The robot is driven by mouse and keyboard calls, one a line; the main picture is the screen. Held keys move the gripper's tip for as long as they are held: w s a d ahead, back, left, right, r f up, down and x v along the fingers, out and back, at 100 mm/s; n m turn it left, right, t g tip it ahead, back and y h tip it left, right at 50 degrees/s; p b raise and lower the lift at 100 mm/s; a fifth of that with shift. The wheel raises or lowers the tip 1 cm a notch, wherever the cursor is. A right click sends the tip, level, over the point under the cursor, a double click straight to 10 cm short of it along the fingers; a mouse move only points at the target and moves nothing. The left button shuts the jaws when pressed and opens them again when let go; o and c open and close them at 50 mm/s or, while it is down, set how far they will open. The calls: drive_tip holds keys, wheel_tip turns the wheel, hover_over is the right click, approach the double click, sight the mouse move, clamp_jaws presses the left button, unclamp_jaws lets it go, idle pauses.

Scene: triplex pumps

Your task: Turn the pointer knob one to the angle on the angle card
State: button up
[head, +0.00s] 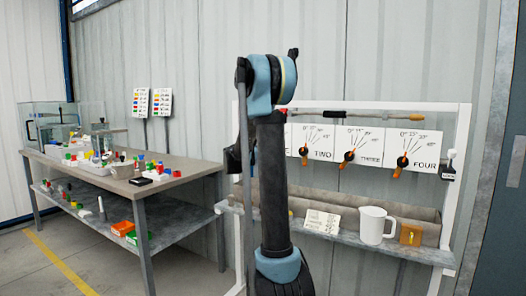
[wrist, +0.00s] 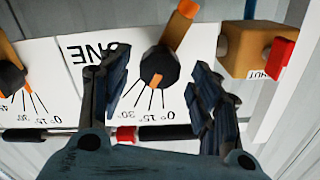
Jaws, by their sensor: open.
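In the wrist view, which is upside down, pointer knob one (wrist: 158,66) has a black hub and an orange bar (wrist: 180,25) that slants toward the upper right. It is on the white panel (wrist: 60,52) marked ONE with angle lines. My gripper (wrist: 161,72) is open, its two dark fingers at either side of the hub; I cannot tell whether they touch it. In the head view my arm hides knob one. A white card with small print, possibly the angle card, (head: 322,222) stands on the shelf; its print is unreadable.
Knobs two (head: 304,152), three (head: 349,156) and four (head: 403,161) are to the right in the head view. A white jug (head: 374,225) and an orange block (head: 411,234) stand on the shelf. An orange box with a red part (wrist: 250,50) is right of knob one in the wrist view.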

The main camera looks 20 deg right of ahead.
drive_tip(key=v, duration=0.8)
drive_tip(key=shift+a, duration=0.15)
drive_tip(key=s+d+f+n+g+y, duration=0.15)
drive_tip(key=s+f, duration=0.25)
drive_tip(key=s, duration=0.4)
drive_tip(key=s+d+f+n+g+y, duration=0.1)
drive_tip(key=s+f+n+g+y, duration=0.2)
drive_tip(key=s, duration=0.6)
drive_tip(key=s+d+f+g, duration=0.25)
drive_tip(key=s+f, duration=0.25)
drive_tip(key=s, duration=0.3)
drive_tip(key=s+a+f+n+g+y, duration=0.1)
drive_tip(key=s+a+f+n+y, duration=0.1)
drive_tip(key=s+a+f, duration=0.2)
drive_tip(key=s+a+f+n+g+y, duration=0.1)
drive_tip(key=s+a+f+n+y, duration=0.2)
drive_tip(key=s, duration=0.8)
drive_tip(key=s+a+f+n+g+y, duration=0.1)
drive_tip(key=s+a+f+n+y, duration=0.2)
drive_tip(key=s+a+f, duration=0.3)
drive_tip(key=shift+s+f+g, duration=0.3)
drive_tip(key=shift+s+f, duration=0.55)
drive_tip(key=shift+a, duration=0.1)
